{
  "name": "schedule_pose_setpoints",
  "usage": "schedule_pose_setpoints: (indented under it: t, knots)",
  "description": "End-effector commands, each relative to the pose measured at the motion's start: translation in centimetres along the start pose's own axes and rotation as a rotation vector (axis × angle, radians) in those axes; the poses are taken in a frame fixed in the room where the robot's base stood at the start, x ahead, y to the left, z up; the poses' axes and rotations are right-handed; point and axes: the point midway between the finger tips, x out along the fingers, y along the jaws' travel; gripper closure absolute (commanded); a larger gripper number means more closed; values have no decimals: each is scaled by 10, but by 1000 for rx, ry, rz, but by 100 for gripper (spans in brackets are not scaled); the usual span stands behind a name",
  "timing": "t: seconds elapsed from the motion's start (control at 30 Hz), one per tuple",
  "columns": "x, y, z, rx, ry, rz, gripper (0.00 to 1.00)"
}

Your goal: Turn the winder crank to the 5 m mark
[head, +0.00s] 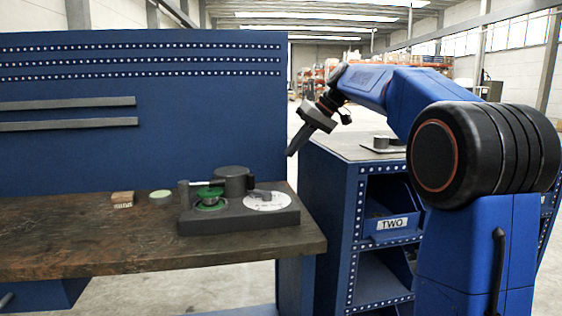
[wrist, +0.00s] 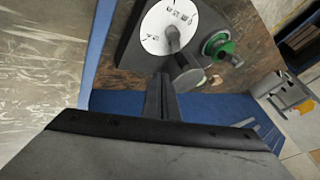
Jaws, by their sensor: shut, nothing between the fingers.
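The winder (head: 238,220) is a dark grey block near the right end of the wooden bench. It carries a round white dial (head: 267,201) with marks too small to read, a dark grey round drum and a green spool (head: 210,200). In the wrist view the dial (wrist: 168,25) has a grey crank arm (wrist: 173,38) at its middle, with a round grey part beside it. The green spool (wrist: 218,46) is to the right. My gripper (head: 291,152) is shut and empty, in the air above and to the right of the winder, apart from it in the head view.
A small wooden block (head: 122,199) and a pale green round item (head: 161,196) lie left of the winder. A blue pegboard (head: 140,120) stands behind. A blue shelf unit (head: 350,200) with a bin labelled TWO (head: 391,226) stands to the right, with a gap between it and the bench.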

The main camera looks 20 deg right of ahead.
Motion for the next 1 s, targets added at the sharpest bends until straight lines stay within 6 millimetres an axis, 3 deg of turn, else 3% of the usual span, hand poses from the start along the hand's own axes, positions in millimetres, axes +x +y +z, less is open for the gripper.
schedule_pose_setpoints:
  t: [0.27, 0.77, 1.0]
  knots:
    - [16, 0, 0, -16, -11, -10, 100]
    - [102, -1, 1, -15, -11, -9, 100]
    - [114, -28, 1, -18, -9, -8, 100]
